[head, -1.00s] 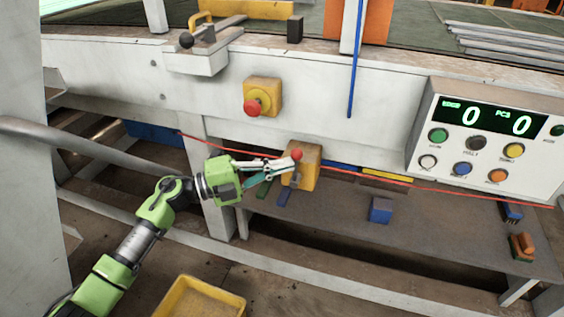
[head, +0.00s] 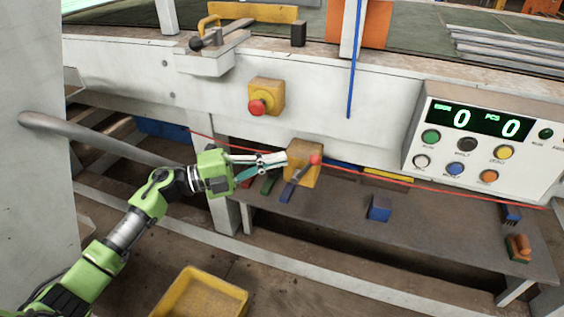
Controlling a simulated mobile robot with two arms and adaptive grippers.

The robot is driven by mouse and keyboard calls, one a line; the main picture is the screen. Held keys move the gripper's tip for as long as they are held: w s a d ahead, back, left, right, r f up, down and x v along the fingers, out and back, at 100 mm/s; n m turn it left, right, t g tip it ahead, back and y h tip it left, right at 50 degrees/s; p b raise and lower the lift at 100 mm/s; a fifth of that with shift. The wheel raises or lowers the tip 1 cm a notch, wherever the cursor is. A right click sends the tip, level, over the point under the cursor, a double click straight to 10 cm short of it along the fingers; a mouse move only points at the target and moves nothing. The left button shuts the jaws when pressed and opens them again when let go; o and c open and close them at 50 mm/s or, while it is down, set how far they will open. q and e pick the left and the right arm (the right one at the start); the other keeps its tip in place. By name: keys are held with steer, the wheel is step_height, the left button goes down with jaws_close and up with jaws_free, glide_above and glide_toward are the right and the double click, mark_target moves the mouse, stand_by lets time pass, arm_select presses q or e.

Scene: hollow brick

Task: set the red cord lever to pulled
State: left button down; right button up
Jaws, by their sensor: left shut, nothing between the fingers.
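The red cord lever has a red ball knob (head: 316,160) on a grey arm, mounted on a yellow box (head: 302,150) under the machine's white beam. The lever leans to the right, with its knob at the box's right edge. A thin red cord (head: 420,185) runs past the box on both sides. My left gripper (head: 284,158) is shut and empty, with its fingertips at the left side of the box, left of the knob. I cannot tell whether the tips touch the box. My right gripper is not in view.
A red emergency button (head: 258,107) on a yellow box sits above the lever. A control panel (head: 480,140) is at the right. A shelf (head: 430,220) below carries a blue block (head: 379,208) and brushes.

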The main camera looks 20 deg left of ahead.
arm_select(q)
steer(key=s+a+r, duration=0.3)
steer(key=s+a, duration=0.1)
steer(key=a, duration=0.2)
steer(key=shift+s+a+r, duration=0.3)
steer(key=shift+a, duration=0.05)
